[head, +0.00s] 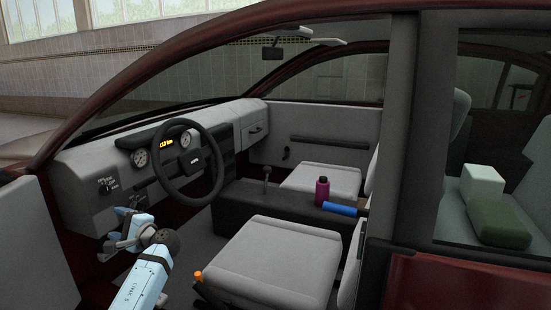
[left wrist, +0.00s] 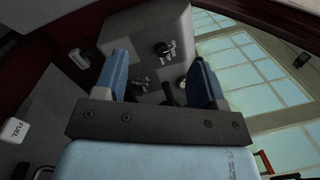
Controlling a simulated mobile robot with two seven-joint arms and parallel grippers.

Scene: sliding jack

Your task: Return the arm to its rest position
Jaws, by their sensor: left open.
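My left gripper (head: 124,226) is in the open front of the car, below and to the right of the dashboard's knob panel (head: 107,185). In the left wrist view the two blue fingers of my left gripper (left wrist: 160,72) stand wide apart with nothing held between them. The knob panel (left wrist: 172,42) shows beyond the fingertips there, with its dark knob. The gripper looks apart from the panel. My left arm (head: 148,285) comes up from the bottom edge. My right gripper is not in view.
The steering wheel (head: 186,165) is above and right of the gripper. The grey front seat (head: 270,262) is to the right. A purple bottle (head: 322,190) and blue cylinder (head: 340,209) are on the console. A FUEL-labelled lever (left wrist: 16,130) is at left in the wrist view.

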